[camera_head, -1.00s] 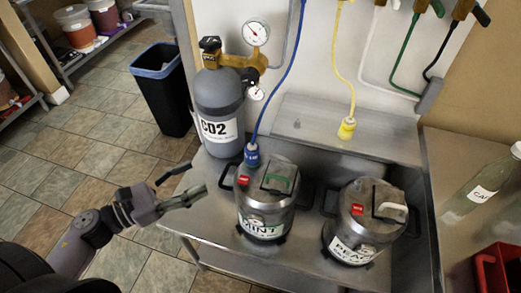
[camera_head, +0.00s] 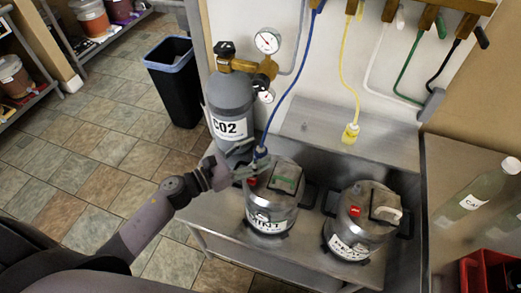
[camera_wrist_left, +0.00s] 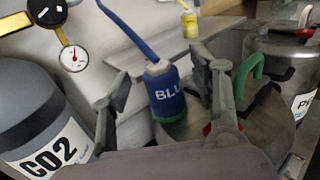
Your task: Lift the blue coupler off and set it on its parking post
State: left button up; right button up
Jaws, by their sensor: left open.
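The blue coupler (camera_head: 261,154) sits on the left keg (camera_head: 272,200), labelled as mint, with its blue hose running up to the wall. In the left wrist view the coupler (camera_wrist_left: 165,92) is upright between the two fingers of my left gripper (camera_wrist_left: 163,95). The fingers are open, one on each side, with gaps visible. In the head view my left gripper (camera_head: 247,160) is at the coupler's height and partly covers its lower part. Hoses hang from a wooden rack (camera_head: 400,8) at the top; I cannot make out which post is the parking post. My right gripper is not in view.
The grey CO2 cylinder (camera_head: 230,105) with gauges stands close behind and left of the coupler. A second keg (camera_head: 361,222) stands to the right. A black bin (camera_head: 177,85) is on the floor.

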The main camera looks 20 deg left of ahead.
pick_arm(q)
jog(key=shift+x, duration=1.1)
grip_shut()
